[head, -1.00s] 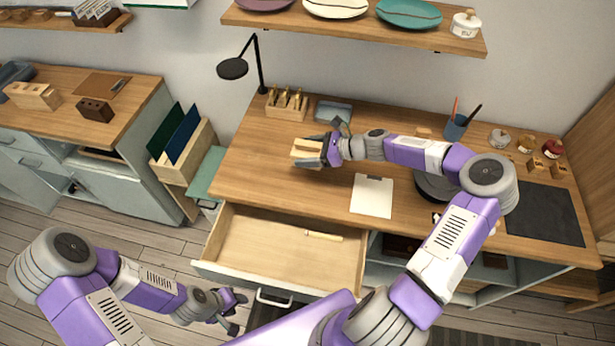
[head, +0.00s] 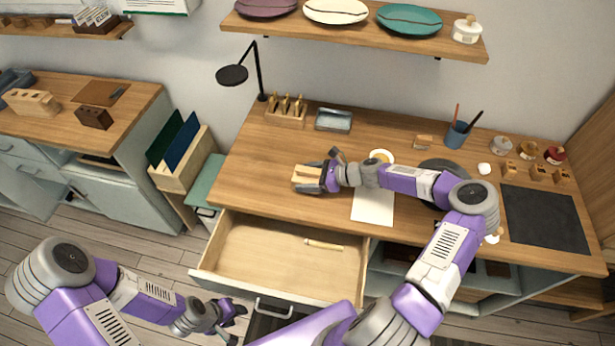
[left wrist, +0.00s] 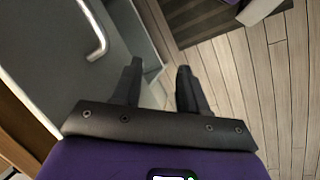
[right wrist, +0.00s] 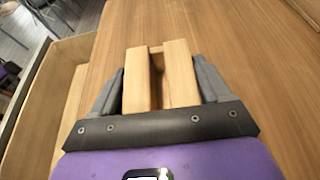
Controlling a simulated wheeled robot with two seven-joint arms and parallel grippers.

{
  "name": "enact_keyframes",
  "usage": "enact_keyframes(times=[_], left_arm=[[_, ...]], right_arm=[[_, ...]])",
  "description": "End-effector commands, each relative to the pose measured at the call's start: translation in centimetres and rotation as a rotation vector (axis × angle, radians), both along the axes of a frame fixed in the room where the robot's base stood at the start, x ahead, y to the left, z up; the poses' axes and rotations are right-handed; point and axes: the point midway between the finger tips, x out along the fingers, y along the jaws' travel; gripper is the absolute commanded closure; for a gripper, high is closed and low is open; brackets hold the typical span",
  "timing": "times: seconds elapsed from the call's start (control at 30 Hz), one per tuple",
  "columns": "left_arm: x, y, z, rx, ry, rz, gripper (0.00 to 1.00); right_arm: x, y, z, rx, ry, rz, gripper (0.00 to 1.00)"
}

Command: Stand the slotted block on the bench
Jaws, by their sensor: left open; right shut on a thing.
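The slotted block (head: 307,178) is pale wood with a slot along its length. In the head view it is at the left part of the bench (head: 262,160), near the front edge above the open drawer. My right gripper (head: 318,178) is shut on it from the right. In the right wrist view the block (right wrist: 178,75) sits between both fingers, its slot running away from the palm. Whether its underside touches the bench I cannot tell. My left gripper (head: 232,312) is open and empty, low in front of the drawer. Its fingers (left wrist: 155,88) show apart in the left wrist view.
The open drawer (head: 250,255) holds a small light-handled tool (head: 323,244). On the bench are a wooden rack (head: 286,112), a grey tray (head: 333,120), a white sheet (head: 373,206) and a blue pencil cup (head: 457,134). A black lamp (head: 232,75) stands at the back left.

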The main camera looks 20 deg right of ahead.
Motion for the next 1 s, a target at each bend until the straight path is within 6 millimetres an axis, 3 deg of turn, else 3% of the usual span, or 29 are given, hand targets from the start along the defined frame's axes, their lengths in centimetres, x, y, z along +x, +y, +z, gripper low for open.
enact_keyframes(times=[0.03,0.07,0.2,0.57,1.0], left_arm=[[0.0,0.0,-0.1,0.000,0.000,0.000,0.57],[0.0,0.0,-0.1,0.000,0.000,0.000,0.57],[0.0,0.0,-0.1,0.000,0.000,0.000,0.57],[0.0,0.0,0.1,0.000,0.000,0.000,0.57],[0.0,0.0,1.1,0.000,0.000,0.000,0.57]], right_arm=[[0.0,0.0,-0.2,0.002,0.000,0.001,0.61],[0.0,0.0,-0.2,0.001,0.001,0.000,0.20],[0.0,0.0,-0.2,0.001,0.001,0.000,0.00],[-0.4,-0.6,0.4,-0.001,0.001,-0.002,0.00],[-5.3,-7.1,3.8,-0.003,0.002,-0.003,0.00]])
